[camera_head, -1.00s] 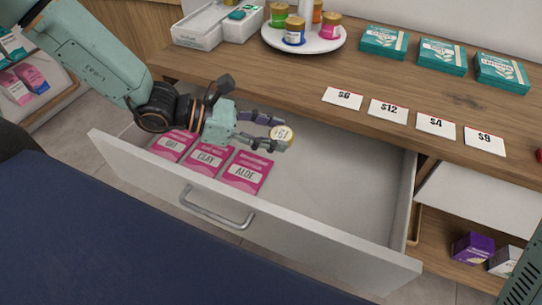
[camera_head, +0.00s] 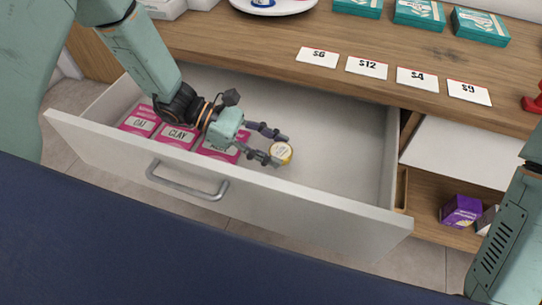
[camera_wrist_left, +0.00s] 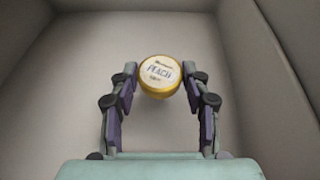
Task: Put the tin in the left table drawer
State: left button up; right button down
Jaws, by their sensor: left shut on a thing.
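The tin (camera_head: 280,153) is small and round with a yellow rim and a pale lid; in the left wrist view the tin (camera_wrist_left: 160,75) reads "PEACH". My left gripper (camera_head: 270,145) is shut on it, with one finger on each side, as the left wrist view also shows (camera_wrist_left: 160,82). The left table drawer (camera_head: 340,155) is pulled open, and the gripper and tin are within its outline, over the bare floor right of the packets. Whether the tin touches the drawer floor I cannot tell. My right gripper is not in view; only part of that arm shows at the right edge.
Pink packets (camera_head: 178,137) lie in the drawer's left part. The drawer front (camera_head: 270,205) has a metal handle (camera_head: 187,181). Price cards (camera_head: 367,67) and teal boxes (camera_head: 419,13) are on the wooden counter above. A purple box (camera_head: 461,211) stands on a lower shelf. The drawer's right part is empty.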

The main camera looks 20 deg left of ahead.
pick_arm(q)
jog(key=shift+f+b, duration=0.55)
jog(key=shift+f, duration=1.3)
jog(key=shift+f, duration=0.2)
jog(key=o, duration=1)
jog(key=shift+r, duration=0.1)
jog(key=shift+o, duration=0.2)
jog(key=shift+r, duration=0.15)
jog(key=p+v, duration=0.3)
jog(key=v, duration=0.9)
jog(key=shift+w, duration=0.1)
